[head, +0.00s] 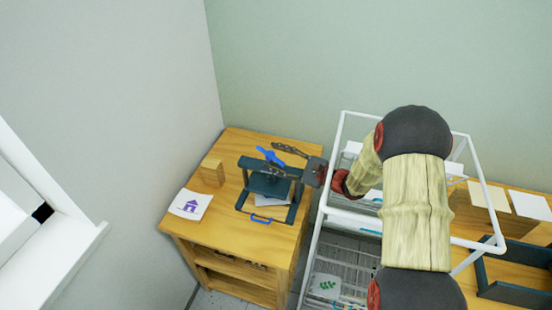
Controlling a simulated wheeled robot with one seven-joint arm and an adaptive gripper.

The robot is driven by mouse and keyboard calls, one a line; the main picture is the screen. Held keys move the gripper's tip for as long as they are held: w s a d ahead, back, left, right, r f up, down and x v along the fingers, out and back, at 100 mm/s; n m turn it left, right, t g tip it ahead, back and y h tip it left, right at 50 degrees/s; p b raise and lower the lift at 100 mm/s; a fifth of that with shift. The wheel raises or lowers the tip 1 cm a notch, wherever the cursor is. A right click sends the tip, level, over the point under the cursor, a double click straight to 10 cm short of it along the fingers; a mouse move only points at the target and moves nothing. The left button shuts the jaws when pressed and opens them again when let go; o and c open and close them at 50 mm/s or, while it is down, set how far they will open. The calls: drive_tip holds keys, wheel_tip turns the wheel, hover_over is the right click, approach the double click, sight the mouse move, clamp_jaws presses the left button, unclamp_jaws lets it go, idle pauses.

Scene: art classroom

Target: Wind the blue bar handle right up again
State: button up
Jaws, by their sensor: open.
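A small dark teal press (268,184) stands on the wooden cabinet top. Its blue bar handle (268,155) sits at the top of the press, slanting in the picture. My gripper (277,159) comes in from the right with its fingers open. The fingertips are close to the bar, one on its far side and one on its near side in the picture. I cannot tell whether they touch it. A second, smaller blue handle (261,219) is at the front of the press base. A white sheet (270,200) lies under the press, partly hidden.
A wooden block (212,172) and a white card with a purple house print (190,204) lie left of the press on the wooden cabinet (231,220). A white wire rack (318,232) stands close on the right, under my arm. Walls close off the back and left.

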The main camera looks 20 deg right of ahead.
drive_tip(key=shift+c, duration=1.1)
clamp_jaws()
